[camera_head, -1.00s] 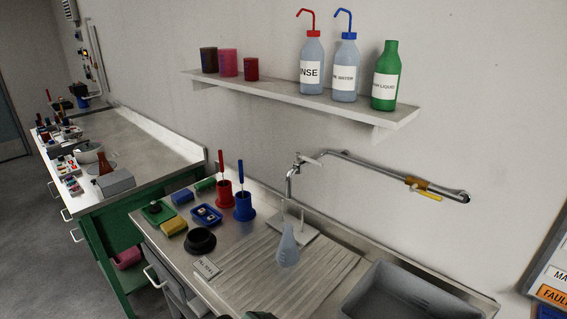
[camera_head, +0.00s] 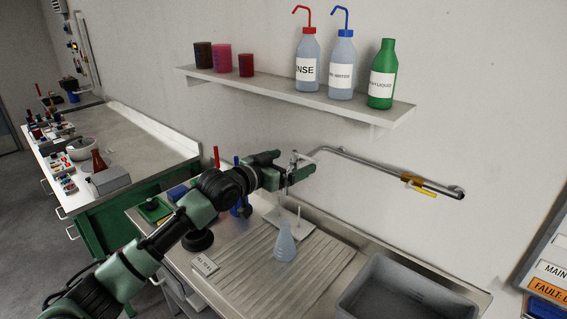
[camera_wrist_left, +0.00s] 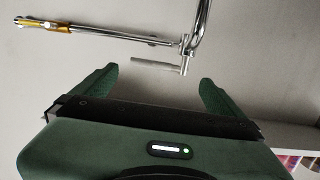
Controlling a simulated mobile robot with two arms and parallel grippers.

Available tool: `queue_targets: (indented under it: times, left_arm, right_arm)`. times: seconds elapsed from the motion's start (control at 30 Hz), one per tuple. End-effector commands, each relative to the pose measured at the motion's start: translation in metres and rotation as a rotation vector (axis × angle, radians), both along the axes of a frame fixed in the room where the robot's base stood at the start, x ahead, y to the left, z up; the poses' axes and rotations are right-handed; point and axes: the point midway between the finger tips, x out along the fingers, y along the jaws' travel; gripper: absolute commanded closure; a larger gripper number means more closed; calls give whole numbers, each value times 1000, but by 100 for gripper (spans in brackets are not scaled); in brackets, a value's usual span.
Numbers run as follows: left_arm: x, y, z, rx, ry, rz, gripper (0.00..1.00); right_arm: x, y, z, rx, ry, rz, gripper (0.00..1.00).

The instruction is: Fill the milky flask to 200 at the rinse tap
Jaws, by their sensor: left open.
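The milky flask (camera_head: 284,243) is a pale, cloudy conical flask. It stands upright on the ribbed drainboard (camera_head: 250,280), below and in front of the tap, apart from my gripper. My left gripper (camera_head: 300,165) is open at the tap's top, partly covering the tap (camera_head: 294,157). In the left wrist view the open fingers (camera_wrist_left: 155,84) point at a short metal lever (camera_wrist_left: 155,65). The lever lies near the fingertips, between their lines. I cannot tell whether they touch it. The flask's marks are too small to read. My right gripper is not in view.
A wall pipe (camera_head: 390,171) with a yellow-handled valve (camera_head: 425,188) runs right from the tap. A grey basin (camera_head: 365,280) lies right of the drainboard. A shelf (camera_head: 300,98) with bottles hangs above. A black round item (camera_head: 198,240) stands left of the drainboard.

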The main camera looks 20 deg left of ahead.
Motion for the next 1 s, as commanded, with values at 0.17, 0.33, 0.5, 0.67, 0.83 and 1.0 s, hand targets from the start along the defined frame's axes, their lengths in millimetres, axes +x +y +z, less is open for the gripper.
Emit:
queue_targets:
  times: [0.17, 0.33, 0.5, 0.67, 0.83, 1.0]
  left_arm:
    - [27, -11, -1, -2, 1, -1, 0]
    - [43, -16, -5, -1, 0, 0, 0]
    - [49, -18, -8, 0, 1, -1, 0]
    - [49, -19, -8, 1, 1, -1, 0]
    - [49, -18, -8, 1, 1, 0, 25]
    - [49, -18, -8, 1, 1, 0, 55]
  right_arm:
    - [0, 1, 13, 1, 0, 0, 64]
    - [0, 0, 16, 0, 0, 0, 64]
    - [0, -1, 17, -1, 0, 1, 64]
    - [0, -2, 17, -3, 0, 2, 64]
    - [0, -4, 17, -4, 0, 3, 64]
    - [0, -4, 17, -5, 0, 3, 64]
